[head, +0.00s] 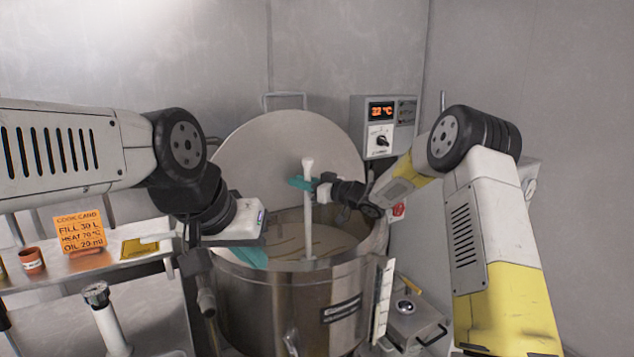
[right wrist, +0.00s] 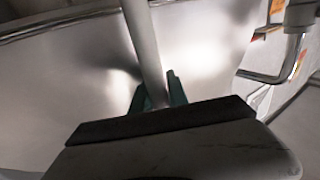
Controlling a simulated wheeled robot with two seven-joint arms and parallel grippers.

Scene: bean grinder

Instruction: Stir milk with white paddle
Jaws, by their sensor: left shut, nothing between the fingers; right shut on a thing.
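A large steel vat (head: 290,300) stands in the middle with its round lid (head: 262,150) raised behind it. Pale milk (head: 285,243) with darker streaks lies inside. The white paddle (head: 308,220) stands nearly upright in the vat; its lower end is hidden in the milk. My right gripper (head: 306,184), with teal fingers, is shut on the paddle's shaft near its top; the shaft (right wrist: 146,55) also shows between the fingers in the right wrist view. My left gripper (head: 252,256) is shut and empty at the vat's near left rim, low over the milk.
A control box (head: 383,125) on the wall reads about 22 °C. At left, a shelf (head: 110,262) holds an orange cook card (head: 80,230), a small brown cup (head: 32,261) and a yellow sign (head: 140,247). A metal box (head: 412,322) stands right of the vat.

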